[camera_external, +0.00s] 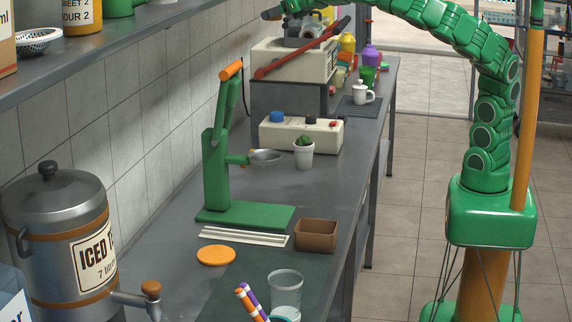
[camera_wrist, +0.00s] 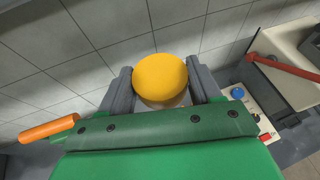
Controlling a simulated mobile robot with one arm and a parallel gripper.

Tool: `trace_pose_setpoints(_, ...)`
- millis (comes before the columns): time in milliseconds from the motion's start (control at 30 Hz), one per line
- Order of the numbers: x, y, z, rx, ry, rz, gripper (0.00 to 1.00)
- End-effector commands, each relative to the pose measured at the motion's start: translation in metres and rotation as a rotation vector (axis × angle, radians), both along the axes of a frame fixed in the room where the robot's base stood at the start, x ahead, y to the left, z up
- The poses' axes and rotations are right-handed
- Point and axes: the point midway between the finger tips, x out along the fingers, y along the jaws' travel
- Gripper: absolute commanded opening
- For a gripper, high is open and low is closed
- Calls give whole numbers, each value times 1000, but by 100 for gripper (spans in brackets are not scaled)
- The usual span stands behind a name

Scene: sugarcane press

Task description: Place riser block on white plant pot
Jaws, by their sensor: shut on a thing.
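My gripper (camera_wrist: 162,85) is shut on a round thing with a yellow-orange top (camera_wrist: 160,76) and a paler body below, mostly hidden by the jaws. In the external view my gripper (camera_external: 272,13) is at the top edge, high above the counter, and what it holds cannot be made out there. The white plant pot (camera_external: 304,159), with a small green plant (camera_external: 303,142) in it, stands upright on the counter in front of the beige control box. No thing in view can be surely told as the riser block.
The green press (camera_external: 216,170) with its orange handle (camera_external: 231,69) stands left of the pot. The beige control box (camera_external: 285,135) is close behind the pot. A brown open box (camera_external: 316,236), an orange disc (camera_external: 216,255) and a clear cup (camera_external: 285,290) are nearer the front.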

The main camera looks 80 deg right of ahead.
Motion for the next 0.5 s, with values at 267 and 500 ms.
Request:
trace_pose_setpoints(267, -11, -20, -10, 7, 3, 41, 32)
trace_pose_setpoints(500, -26, -43, -19, 10, 2, 106, 32)
